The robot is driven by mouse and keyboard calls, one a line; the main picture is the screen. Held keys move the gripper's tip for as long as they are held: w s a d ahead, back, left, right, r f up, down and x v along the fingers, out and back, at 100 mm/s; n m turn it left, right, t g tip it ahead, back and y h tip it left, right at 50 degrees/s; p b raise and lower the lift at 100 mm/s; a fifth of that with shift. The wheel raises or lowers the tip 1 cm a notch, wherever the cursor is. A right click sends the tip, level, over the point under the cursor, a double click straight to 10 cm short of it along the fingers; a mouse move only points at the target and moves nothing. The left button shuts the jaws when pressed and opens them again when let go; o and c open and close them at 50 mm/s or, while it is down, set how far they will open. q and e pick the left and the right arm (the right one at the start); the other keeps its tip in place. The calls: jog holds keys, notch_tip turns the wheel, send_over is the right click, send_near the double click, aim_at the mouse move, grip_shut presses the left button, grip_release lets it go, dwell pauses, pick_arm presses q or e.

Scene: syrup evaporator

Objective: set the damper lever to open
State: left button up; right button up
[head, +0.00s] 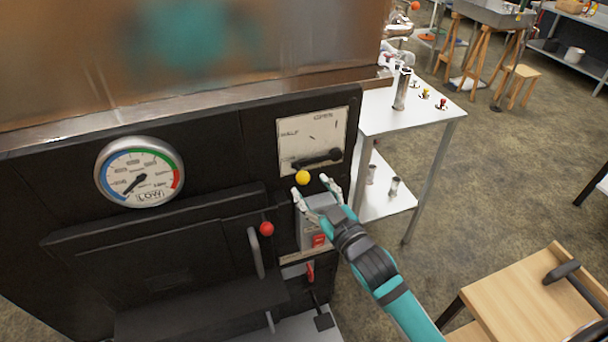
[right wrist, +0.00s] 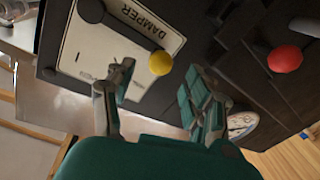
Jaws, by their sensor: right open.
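The damper plate (head: 300,143) is a pale panel on the black front of the evaporator, with text that reads like "OPEN" at its top right and "HALF" at its upper left. The black damper lever (head: 322,158) lies nearly level across the plate's lower part, its yellow knob (head: 302,177) at the left end. My right gripper (head: 311,187) is open just below the knob. In the right wrist view the knob (right wrist: 160,63) appears between and just beyond the open fingertips (right wrist: 158,72); I cannot tell whether they touch it. My left gripper is out of view.
A round gauge (head: 139,172) and a red-knobbed door handle (head: 257,250) are to the left. A grey box with a red switch (head: 319,240) sits below the gripper.

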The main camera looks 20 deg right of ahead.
aim_at(306, 182)
jog(key=w, duration=0.2)
jog(key=w+a, duration=0.1)
jog(key=w, duration=0.2)
grip_shut()
dwell(0.3)
